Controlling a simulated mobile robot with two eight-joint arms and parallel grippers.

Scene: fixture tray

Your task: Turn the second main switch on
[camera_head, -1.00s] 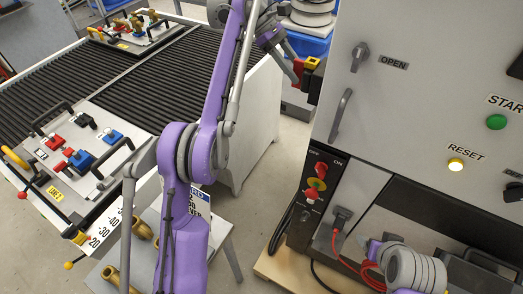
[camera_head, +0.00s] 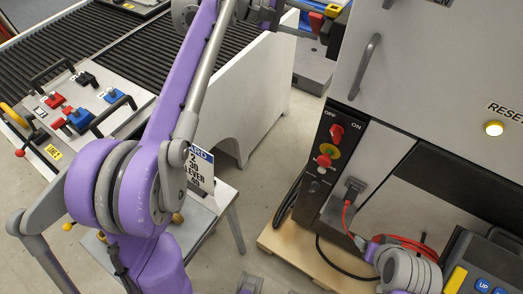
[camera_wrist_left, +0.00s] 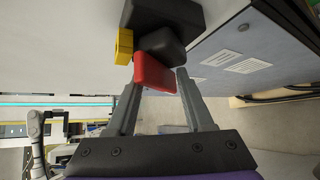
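A red switch handle (camera_wrist_left: 155,73) sticks out of a black housing (camera_wrist_left: 165,14) with a yellow part on the cabinet's side. In the head view the red handle (camera_head: 317,22) is at the top, left of the cabinet. My left gripper (camera_wrist_left: 159,79) is open, with its fingertips on either side of the handle; a gap shows on the right, and contact on the left is unclear. A black panel (camera_head: 325,185) marked OFF and ON carries two red knobs, an upper one (camera_head: 336,133) and a lower one (camera_head: 324,160) over yellow. My right gripper is not seen.
The grey cabinet (camera_head: 415,80) has a lit reset button (camera_head: 494,129) and a door handle (camera_head: 364,67). A red cable (camera_head: 347,215) runs from a plug below. At left, a fixture tray (camera_head: 130,112) sits on a roller conveyor (camera_head: 110,45). Floor shows between conveyor and cabinet.

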